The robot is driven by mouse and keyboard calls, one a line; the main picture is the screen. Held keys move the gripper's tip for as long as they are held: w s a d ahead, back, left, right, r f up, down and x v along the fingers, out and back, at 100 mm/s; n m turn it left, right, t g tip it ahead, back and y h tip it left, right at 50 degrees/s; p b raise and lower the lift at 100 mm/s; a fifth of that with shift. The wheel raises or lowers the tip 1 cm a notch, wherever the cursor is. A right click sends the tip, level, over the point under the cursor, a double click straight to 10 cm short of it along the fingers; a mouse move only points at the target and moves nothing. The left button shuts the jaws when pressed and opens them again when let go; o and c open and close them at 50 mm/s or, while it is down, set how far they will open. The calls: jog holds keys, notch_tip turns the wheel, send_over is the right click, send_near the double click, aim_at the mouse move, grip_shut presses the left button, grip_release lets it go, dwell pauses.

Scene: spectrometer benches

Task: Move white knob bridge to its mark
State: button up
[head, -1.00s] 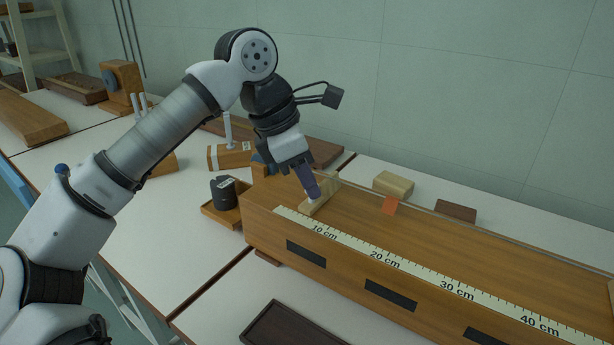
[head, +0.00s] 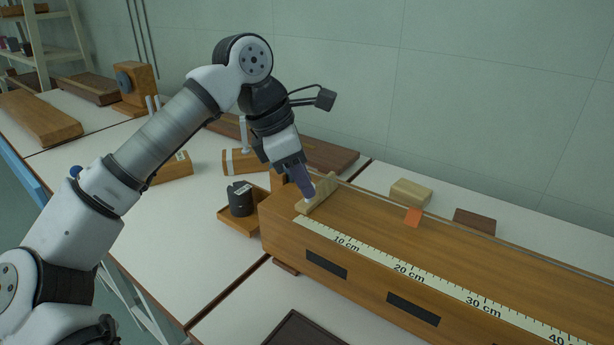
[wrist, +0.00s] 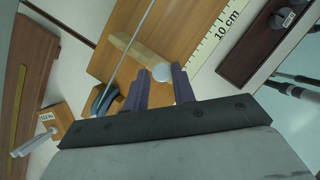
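The white knob bridge (head: 322,192) is a light wooden bar with a white knob. It stands across the top of the long wooden box (head: 350,212), near the box's left end, by the start of the cm scale (head: 380,262). The wrist view shows the bar (wrist: 135,50) and its white knob. My gripper (head: 308,196) reaches down at the knob. In the wrist view its purple fingers (wrist: 160,76) lie on either side of the knob, with little or no gap, and look shut on it. An orange tag (head: 413,217) stands on the box to the right of the bridge.
A thin wire (wrist: 129,53) runs along the box. Behind the box lie a pale block (head: 411,193) and a dark brown block (head: 474,221). A tray (head: 238,222) with a black weight (head: 240,198) sits left of the box. A dark tray (head: 300,332) lies in front.

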jog(key=o, duration=0.3)
jog(key=shift+w+a, duration=0.1)
jog(key=shift+a, duration=0.1)
jog(key=shift+o, duration=0.2)
jog(key=shift+r, duration=0.3)
jog(key=p+v, duration=0.2)
jog(key=v, duration=1.1)
jog(key=shift+a, duration=0.1)
